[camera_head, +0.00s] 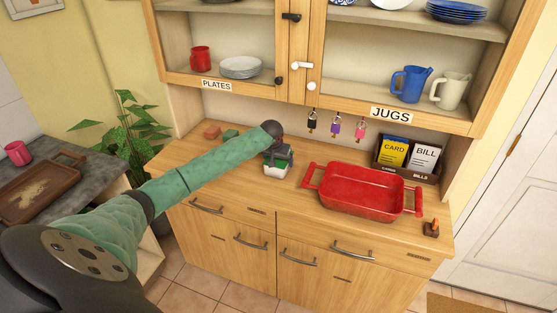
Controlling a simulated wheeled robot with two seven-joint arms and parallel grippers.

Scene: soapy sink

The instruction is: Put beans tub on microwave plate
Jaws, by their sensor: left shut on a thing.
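My left arm, in a green sleeve, reaches from the lower left to the wooden dresser top. My left gripper (279,154) points down and is shut on a small whitish tub (276,172), which looks like the beans tub. The gripper hides its upper part, and no label is readable. The tub is at or just above the counter, left of the red roasting dish; I cannot tell whether it touches the wood. No microwave or microwave plate is in view. My right gripper is not in view.
A red roasting dish (362,190) sits right of the gripper, with a bills box (407,158) behind it. Small reddish (212,132) and green (231,134) blocks lie behind the arm. Cupboards with plates and jugs (410,84) overhang the counter (310,222). Keys (335,128) hang below.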

